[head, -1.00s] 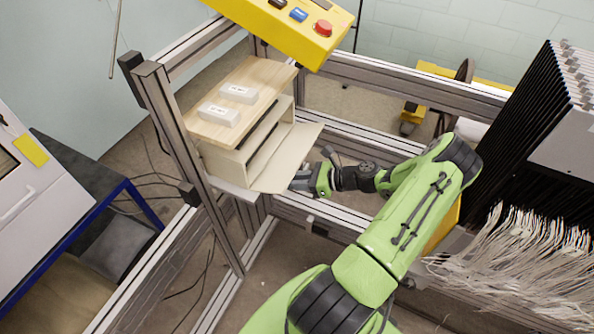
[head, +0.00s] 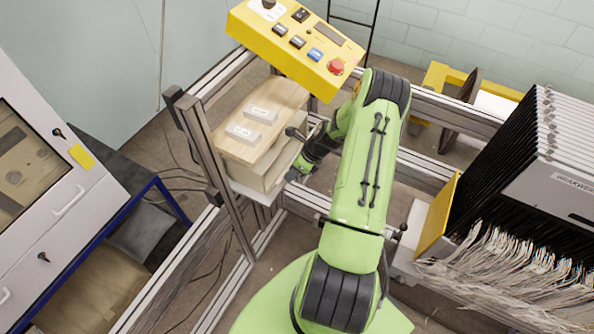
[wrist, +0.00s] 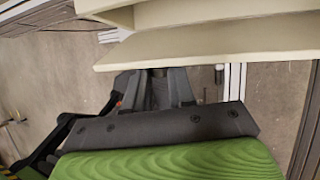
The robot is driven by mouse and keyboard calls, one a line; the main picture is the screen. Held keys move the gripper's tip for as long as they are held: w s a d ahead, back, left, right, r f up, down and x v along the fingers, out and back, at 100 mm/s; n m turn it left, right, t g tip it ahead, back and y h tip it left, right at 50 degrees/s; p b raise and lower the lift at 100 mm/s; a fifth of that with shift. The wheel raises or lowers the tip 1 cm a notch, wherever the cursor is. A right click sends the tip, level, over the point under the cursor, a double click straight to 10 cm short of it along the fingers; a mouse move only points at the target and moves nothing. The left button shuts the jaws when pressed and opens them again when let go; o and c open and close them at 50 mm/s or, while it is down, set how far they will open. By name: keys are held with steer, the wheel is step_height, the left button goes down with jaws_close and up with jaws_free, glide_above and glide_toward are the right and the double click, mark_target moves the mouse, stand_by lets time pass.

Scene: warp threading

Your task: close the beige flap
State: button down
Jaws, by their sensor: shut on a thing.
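The beige flap (head: 284,166) is on the front of the small beige box under the wooden top (head: 262,112). In the head view it stands raised close to the box front, partly hidden by my arm. In the wrist view the flap (wrist: 215,45) is a broad pale panel, with a narrow gap between it and the box above. My gripper (head: 298,172) is at the flap's outer edge. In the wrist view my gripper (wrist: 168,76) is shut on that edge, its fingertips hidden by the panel.
Two white labelled blocks (head: 252,124) lie on the wooden top. A yellow control box (head: 290,45) with buttons hangs just above. Metal frame posts (head: 203,140) and rails surround the box. Black racks with loose pale threads (head: 500,262) stand at the right.

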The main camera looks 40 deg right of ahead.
steer(key=shift+w+r, duration=0.15)
steer(key=shift+w, duration=0.1)
stand_by(0.3)
steer(key=c, duration=0.9)
jaws_free()
steer(key=shift+c, duration=0.2)
steer(key=v, duration=1.5)
steer(key=shift+r, duration=0.4)
steer(key=shift+w, duration=0.15)
steer(key=shift+c, duration=0.3)
